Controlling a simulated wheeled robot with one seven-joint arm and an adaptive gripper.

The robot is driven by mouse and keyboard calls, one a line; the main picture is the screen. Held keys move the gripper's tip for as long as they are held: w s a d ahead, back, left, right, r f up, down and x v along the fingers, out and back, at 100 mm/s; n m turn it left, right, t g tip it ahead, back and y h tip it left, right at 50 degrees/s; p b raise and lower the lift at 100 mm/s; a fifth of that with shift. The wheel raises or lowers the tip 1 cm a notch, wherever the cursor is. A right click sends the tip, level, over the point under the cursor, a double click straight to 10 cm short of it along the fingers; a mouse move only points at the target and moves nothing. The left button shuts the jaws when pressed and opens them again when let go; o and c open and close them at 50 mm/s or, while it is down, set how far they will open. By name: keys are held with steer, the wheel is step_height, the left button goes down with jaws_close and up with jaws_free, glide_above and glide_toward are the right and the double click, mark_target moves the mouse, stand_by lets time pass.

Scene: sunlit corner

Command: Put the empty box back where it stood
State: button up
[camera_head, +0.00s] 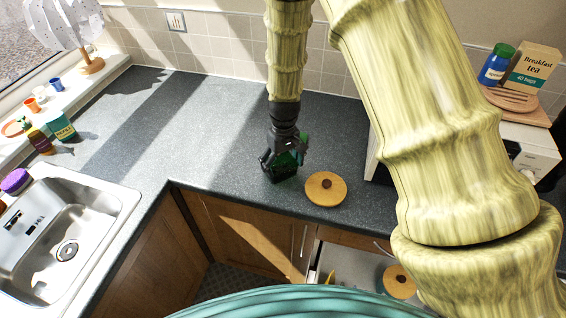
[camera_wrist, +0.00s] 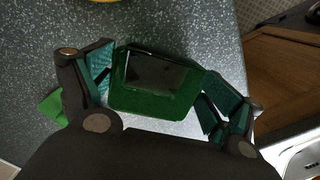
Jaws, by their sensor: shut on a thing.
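My gripper (camera_head: 282,158) points down over the dark counter (camera_head: 225,130), close to the inner corner edge. It is shut on a small dark green box (camera_wrist: 155,85), which sits between the two fingers in the wrist view. The box's upward face looks dark and glossy; I cannot tell whether it is empty. In the head view the box (camera_head: 284,174) is mostly hidden by the fingers. I cannot tell whether its bottom touches the counter. A brighter green piece (camera_wrist: 54,107) shows beyond the left finger in the wrist view.
A round wooden lid (camera_head: 326,189) with a dark knob lies just right of my gripper. A sink (camera_head: 60,235) is at left. A teal box (camera_head: 60,126) and jars stand near the windowsill. A tea box (camera_head: 534,68) stands at right. The counter behind my gripper is clear.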

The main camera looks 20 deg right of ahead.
steer(key=shift+f, duration=0.1)
steer(key=o, duration=1.6)
steer(key=shift+w+d+r+b, duration=0.15)
steer(key=shift+r+b, duration=1)
steer(key=shift+r, duration=1.9)
steer(key=shift+w+r+b, duration=0.15)
steer(key=shift+r+b, duration=1)
steer(key=shift+r, duration=1.9)
